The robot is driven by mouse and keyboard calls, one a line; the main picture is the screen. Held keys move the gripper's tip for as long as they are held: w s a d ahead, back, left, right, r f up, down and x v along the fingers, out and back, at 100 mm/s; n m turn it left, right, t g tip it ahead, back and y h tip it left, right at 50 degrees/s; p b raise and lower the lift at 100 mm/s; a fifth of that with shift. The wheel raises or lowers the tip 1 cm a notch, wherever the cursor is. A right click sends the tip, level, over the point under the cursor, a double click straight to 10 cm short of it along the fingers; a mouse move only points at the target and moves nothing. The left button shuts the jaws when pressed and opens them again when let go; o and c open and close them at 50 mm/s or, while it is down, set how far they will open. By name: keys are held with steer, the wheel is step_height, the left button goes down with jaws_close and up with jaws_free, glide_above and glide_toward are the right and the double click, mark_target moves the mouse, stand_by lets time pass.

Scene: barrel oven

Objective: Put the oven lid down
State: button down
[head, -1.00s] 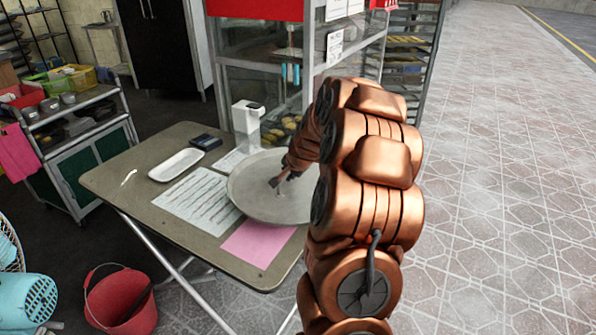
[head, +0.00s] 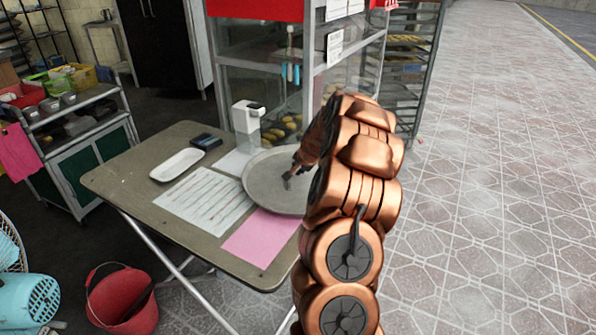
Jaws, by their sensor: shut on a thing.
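The oven lid (head: 264,178) is a round grey metal disc at the right side of the folding table (head: 130,170). My copper arm hides its right part. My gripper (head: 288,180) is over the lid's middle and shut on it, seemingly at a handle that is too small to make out. The lid looks level and close to the tabletop; I cannot tell whether it touches the table.
On the table are a pink sheet (head: 260,238), a printed sheet (head: 204,199), a white tray (head: 177,164), a dark small device (head: 206,141) and a white dispenser (head: 247,122). A glass cabinet (head: 285,70) stands behind. A red bucket (head: 121,300) is on the floor at left.

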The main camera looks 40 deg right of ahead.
steer(key=shift+f, duration=0.45)
steer(key=shift+f, duration=0.1)
steer(key=c, duration=1.2)
jaws_free()
steer(key=shift+f, duration=0.1)
steer(key=shift+b+v, duration=0.45)
steer(key=shift+v, duration=5.65)
steer(key=shift+a, duration=0.15)
